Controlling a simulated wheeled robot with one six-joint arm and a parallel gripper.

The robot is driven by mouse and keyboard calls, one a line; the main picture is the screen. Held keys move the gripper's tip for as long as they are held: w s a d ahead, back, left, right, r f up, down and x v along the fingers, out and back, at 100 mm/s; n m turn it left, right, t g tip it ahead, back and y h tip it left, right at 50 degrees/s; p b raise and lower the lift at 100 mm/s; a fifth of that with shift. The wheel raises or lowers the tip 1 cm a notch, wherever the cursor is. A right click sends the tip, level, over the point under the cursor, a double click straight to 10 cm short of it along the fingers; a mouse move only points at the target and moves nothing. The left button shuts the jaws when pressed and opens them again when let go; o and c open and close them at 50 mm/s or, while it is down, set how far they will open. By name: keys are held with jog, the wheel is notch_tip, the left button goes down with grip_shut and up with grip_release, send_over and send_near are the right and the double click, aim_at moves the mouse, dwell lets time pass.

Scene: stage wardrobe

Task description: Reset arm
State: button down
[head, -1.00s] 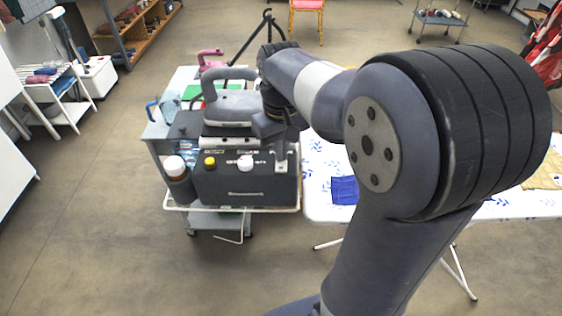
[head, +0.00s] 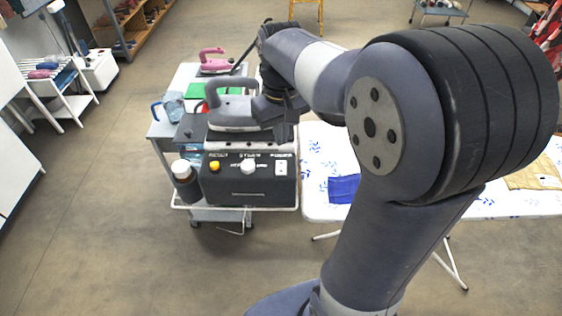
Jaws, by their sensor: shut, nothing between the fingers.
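My gripper (head: 285,133) hangs at the end of my arm, over the back right part of the dark steam station on the trolley. It is small and dark in this view; it is shut and empty. It is just right of the grey iron (head: 232,108), which rests on top of the station (head: 225,188). I cannot tell whether the gripper touches either. My arm reaches across the picture from the lower right and hides part of the table behind it.
A patterned table (head: 318,175) with a blue cloth (head: 343,188) stands to the right. The floor at left is clear.

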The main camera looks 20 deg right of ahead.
aim_at(281, 163)
jog(key=shift+f, duration=0.25)
notch_tip(281, 163, down, 7)
jog(key=b, duration=0.6)
jog(key=shift+r+b, duration=0.1)
jog(key=shift+b, duration=0.25)
jog(key=shift+r, duration=0.3)
